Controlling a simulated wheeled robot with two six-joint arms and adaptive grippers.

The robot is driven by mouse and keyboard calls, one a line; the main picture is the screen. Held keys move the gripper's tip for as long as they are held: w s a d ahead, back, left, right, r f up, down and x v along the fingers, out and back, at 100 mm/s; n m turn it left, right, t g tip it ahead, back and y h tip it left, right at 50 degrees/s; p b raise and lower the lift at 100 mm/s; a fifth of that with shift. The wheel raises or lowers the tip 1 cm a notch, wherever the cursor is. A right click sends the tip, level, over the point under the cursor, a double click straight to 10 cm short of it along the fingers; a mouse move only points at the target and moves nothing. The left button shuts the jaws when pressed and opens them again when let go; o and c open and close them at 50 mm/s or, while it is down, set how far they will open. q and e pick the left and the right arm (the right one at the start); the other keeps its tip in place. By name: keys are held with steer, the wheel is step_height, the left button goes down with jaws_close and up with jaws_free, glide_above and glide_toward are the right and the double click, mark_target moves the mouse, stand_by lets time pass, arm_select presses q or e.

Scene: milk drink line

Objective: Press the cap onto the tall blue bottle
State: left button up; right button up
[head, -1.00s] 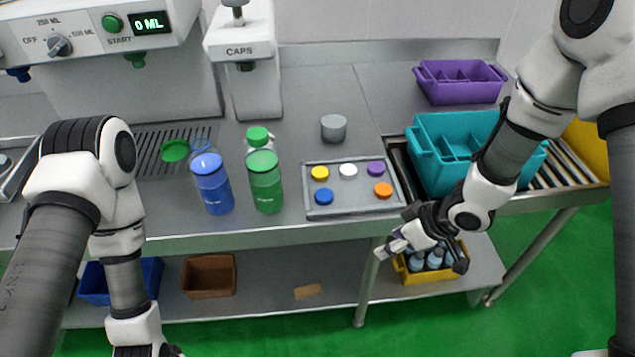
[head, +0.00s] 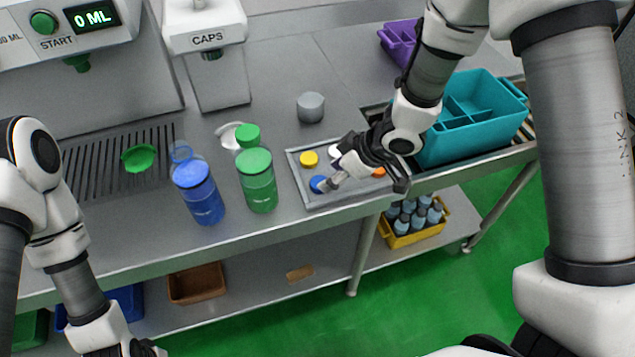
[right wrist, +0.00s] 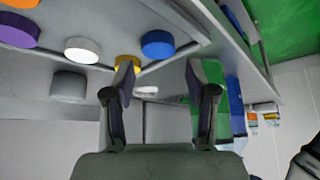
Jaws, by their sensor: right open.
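The tall blue bottle (head: 200,192) stands upright on the steel table, blue liquid below a clear shoulder. Its narrow neck (head: 180,152) shows no cap. The blue cap (head: 317,184) lies at the front left of the grey cap tray (head: 345,199); it also shows in the right wrist view (right wrist: 158,43), just beyond the fingertips. My right gripper (head: 334,182) is open and empty, low over the tray beside the blue cap, and hides part of the tray. In the right wrist view its fingers (right wrist: 158,72) are spread. My left gripper (head: 148,348) is cut off at the bottom edge.
A green-capped bottle (head: 258,182) stands right of the blue one. Yellow (head: 309,158) and orange (head: 379,172) caps lie in the tray. A grey cylinder (head: 311,107) stands behind it, a teal crate (head: 470,140) to the right. The caps dispenser (head: 208,40) stands behind the bottles.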

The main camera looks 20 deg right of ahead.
steer(key=shift+s+d+r, duration=0.1)
steer(key=shift+s+d, duration=0.1)
steer(key=shift+s, duration=0.1)
steer(key=x, duration=0.5)
steer(key=shift+w+a, duration=0.15)
steer(key=shift+w, duration=0.3)
steer(key=shift+s, duration=0.2)
steer(key=c, duration=0.5)
